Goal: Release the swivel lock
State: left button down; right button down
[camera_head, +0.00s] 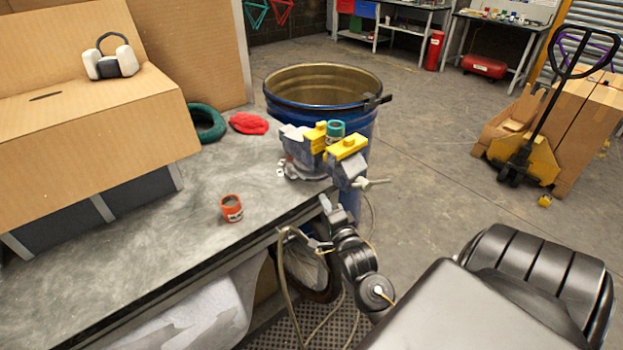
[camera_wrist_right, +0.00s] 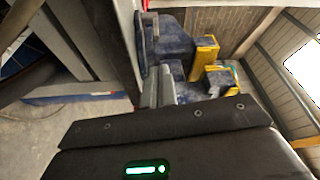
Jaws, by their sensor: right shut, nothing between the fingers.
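A blue-grey bench vise (camera_head: 300,155) with yellow jaw covers stands at the bench's corner. A teal cylinder (camera_head: 336,129) sits between its jaws, and its handle (camera_head: 372,182) sticks out to the right. The vise also shows in the right wrist view (camera_wrist_right: 172,43). I cannot pick out the swivel lock clearly; the vise's base is partly hidden. My right gripper (camera_head: 324,202) is just below the vise, beside the bench edge. Its fingers (camera_wrist_right: 160,86) are shut and empty, close to the vise; I cannot tell whether they touch it. My left gripper is not in view.
An orange-red cup (camera_head: 231,208) stands on the grey bench (camera_head: 130,245). A red cloth (camera_head: 248,123), a green ring (camera_head: 206,122) and a cardboard box (camera_head: 90,120) are farther left. A blue drum (camera_head: 366,125) stands behind the vise. The floor to the right is open towards a pallet jack (camera_head: 530,155).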

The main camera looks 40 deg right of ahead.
jog(key=p+x, duration=0.2)
jog(key=x, duration=0.6)
jog(key=shift+w, duration=0.15)
jog(key=shift+x, duration=0.9)
jog(key=shift+d+f, duration=0.1)
jog(key=shift+a, duration=0.25)
